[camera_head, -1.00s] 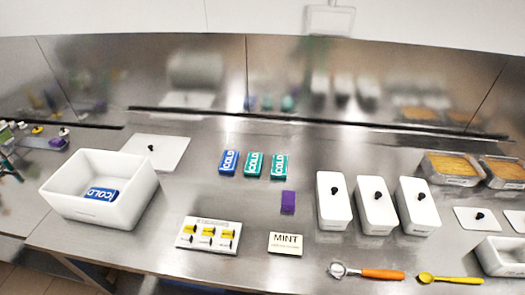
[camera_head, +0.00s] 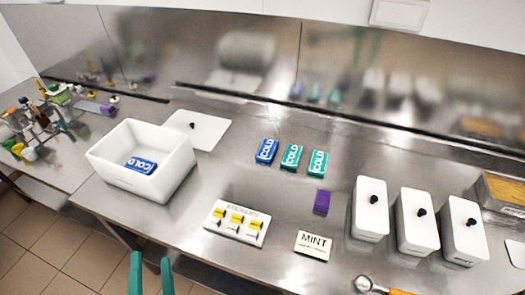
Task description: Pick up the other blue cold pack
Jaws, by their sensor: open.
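One blue cold pack (camera_head: 267,151) lies on the steel counter, left of two teal cold packs (camera_head: 291,157) (camera_head: 317,163). Another blue cold pack (camera_head: 141,166) lies inside the open white box (camera_head: 136,187) at the left of the counter. My gripper (camera_head: 151,262) shows at the bottom edge as two teal fingers, apart and with nothing between them. It is in front of the counter's front edge in the picture, well below and left of the blue pack on the counter.
A white lid (camera_head: 212,131) lies behind the box. A panel with yellow switches (camera_head: 235,222), a MINT sign (camera_head: 313,246) and a purple block (camera_head: 322,202) stand in front of the packs. White lidded tubs (camera_head: 370,209) stand at the right. Bare counter surrounds the packs.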

